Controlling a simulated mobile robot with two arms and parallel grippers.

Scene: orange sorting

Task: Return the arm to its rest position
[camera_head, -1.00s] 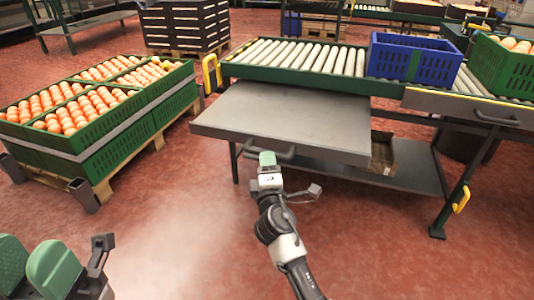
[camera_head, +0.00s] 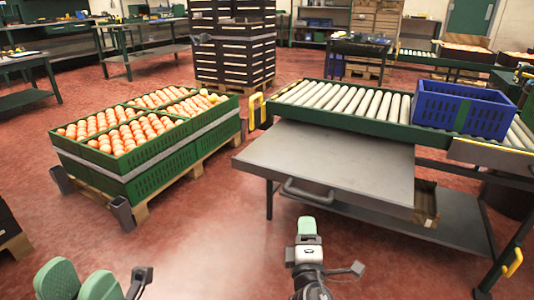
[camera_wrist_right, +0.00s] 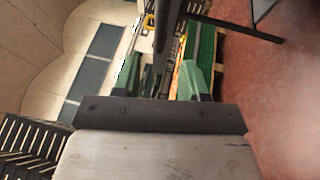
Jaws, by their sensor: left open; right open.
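My right gripper (camera_head: 307,228) is in the lower middle of the head view, pointing forward over the red floor. It is seen nearly edge-on and appears just short of the grey table's front handle (camera_head: 306,194). In the right wrist view its two green finger pads stand apart with nothing held between them, so the right gripper (camera_wrist_right: 160,82) is open. My left gripper (camera_head: 80,282) is at the bottom left of the head view, its green pads apart, open and empty. The rest of both arms is mostly out of frame.
The grey pull-out table (camera_head: 330,160) is bare, below a roller conveyor (camera_head: 340,100) with a blue crate (camera_head: 462,112). Green crates (camera_head: 150,178) of oranges stand on a pallet at left. Black stacked crates (camera_head: 233,50) stand behind. Floor (camera_head: 200,260) between my grippers is clear.

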